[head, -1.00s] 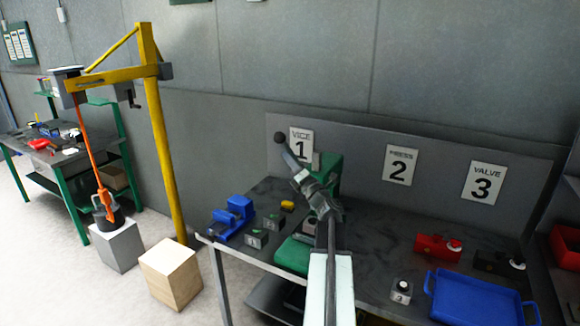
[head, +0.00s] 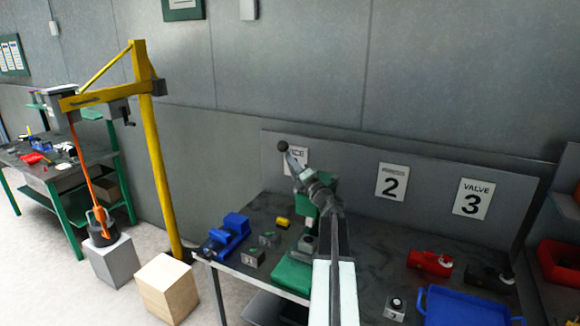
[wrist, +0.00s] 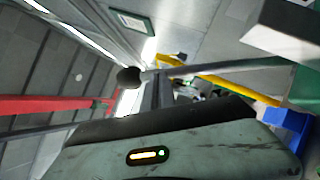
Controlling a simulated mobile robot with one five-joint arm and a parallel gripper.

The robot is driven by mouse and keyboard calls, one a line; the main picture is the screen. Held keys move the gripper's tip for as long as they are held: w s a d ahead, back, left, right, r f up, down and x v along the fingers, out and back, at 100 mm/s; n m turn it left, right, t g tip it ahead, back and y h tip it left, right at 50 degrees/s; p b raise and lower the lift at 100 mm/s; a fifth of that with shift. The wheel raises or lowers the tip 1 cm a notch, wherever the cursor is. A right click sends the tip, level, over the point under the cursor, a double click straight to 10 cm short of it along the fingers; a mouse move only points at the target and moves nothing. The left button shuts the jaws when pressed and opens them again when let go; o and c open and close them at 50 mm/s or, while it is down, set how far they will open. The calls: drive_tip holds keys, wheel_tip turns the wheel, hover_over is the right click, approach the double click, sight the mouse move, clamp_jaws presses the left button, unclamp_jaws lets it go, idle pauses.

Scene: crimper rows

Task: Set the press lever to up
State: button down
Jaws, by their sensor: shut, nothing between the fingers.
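The green press (head: 292,274) stands on the bench behind my arm, which hides much of it. Its lever ends in a black ball knob (head: 282,146) and points up and to the left in the head view. My gripper (head: 298,172) is at the lever, close below the knob; the overlap hides whether they touch. In the wrist view the knob (wrist: 130,77) and the grey lever bar (wrist: 220,65) cross just past the dark fingertips (wrist: 158,78). The fingers are together with nothing between them.
A blue vice (head: 228,236) stands left of the press. A red valve block (head: 430,262) and a blue tray (head: 465,305) are to the right. A yellow crane (head: 155,150) stands left of the bench. The wall is behind.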

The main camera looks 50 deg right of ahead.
drive_tip(key=d+r, duration=0.1)
drive_tip(key=w+d+p, duration=0.1)
drive_tip(key=shift+d+r, duration=0.35)
drive_tip(key=a+b+v, duration=0.3)
drive_tip(key=v, duration=1)
drive_tip(key=shift+w+r, duration=0.25)
